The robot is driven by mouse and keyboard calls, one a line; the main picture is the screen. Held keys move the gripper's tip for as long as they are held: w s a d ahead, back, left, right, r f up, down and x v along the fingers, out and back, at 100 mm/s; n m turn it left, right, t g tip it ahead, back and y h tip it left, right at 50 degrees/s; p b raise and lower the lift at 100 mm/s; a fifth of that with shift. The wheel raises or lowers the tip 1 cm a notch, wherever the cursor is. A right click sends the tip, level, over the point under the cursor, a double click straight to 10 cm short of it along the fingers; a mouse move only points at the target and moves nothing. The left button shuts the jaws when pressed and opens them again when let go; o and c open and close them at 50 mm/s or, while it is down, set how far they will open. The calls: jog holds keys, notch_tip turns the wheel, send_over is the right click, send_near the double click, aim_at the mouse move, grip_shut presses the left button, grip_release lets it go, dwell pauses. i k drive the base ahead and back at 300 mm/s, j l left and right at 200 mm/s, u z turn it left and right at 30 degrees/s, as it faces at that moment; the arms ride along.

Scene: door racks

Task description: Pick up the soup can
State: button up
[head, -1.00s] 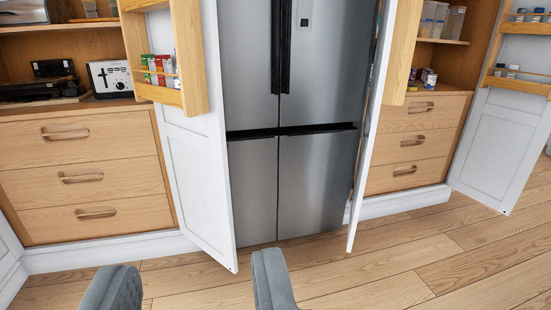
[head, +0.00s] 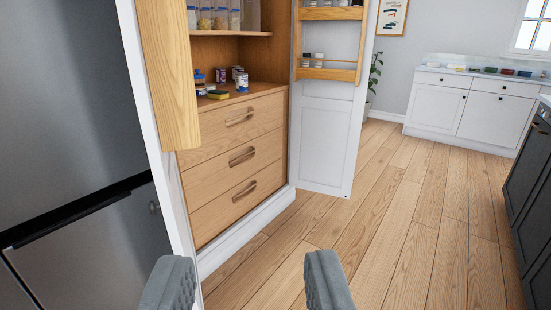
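My gripper (head: 247,283) shows at the bottom of the view, its two grey fingers wide apart with only floor between them. Small cans (head: 240,80) stand on the counter of the open wooden cupboard, ahead and slightly left, well beyond my gripper. One of them may be the soup can, but they are too small to read. A blue container (head: 199,83) stands left of them, and a yellow and dark item (head: 218,94) lies in front.
A cupboard door (head: 325,130) with racks stands open right of the drawers (head: 240,160). Another open door with a wooden rack (head: 170,75) stands close on the left, beside the steel fridge (head: 70,130). The wooden floor (head: 380,220) is clear ahead; a dark cabinet (head: 533,190) edges the right.

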aim_at(242, 78)
jog(key=i+l+z, duration=0.25)
jog(key=i+z, duration=0.15)
jog(key=i, duration=0.15)
jog(key=i+z, duration=0.35)
jog(key=i, duration=0.15)
jog(key=i+z, duration=0.4)
jog(key=i, duration=0.15)
jog(key=i+j+u, duration=0.15)
jog(key=i+u, duration=0.35)
jog(key=i+l+u, duration=0.1)
jog(key=i+u, duration=0.4)
jog(key=i+l+u, duration=0.25)
jog(key=i+u, duration=0.6)
jog(key=i+l+u, duration=0.2)
jog(key=i+u, duration=0.15)
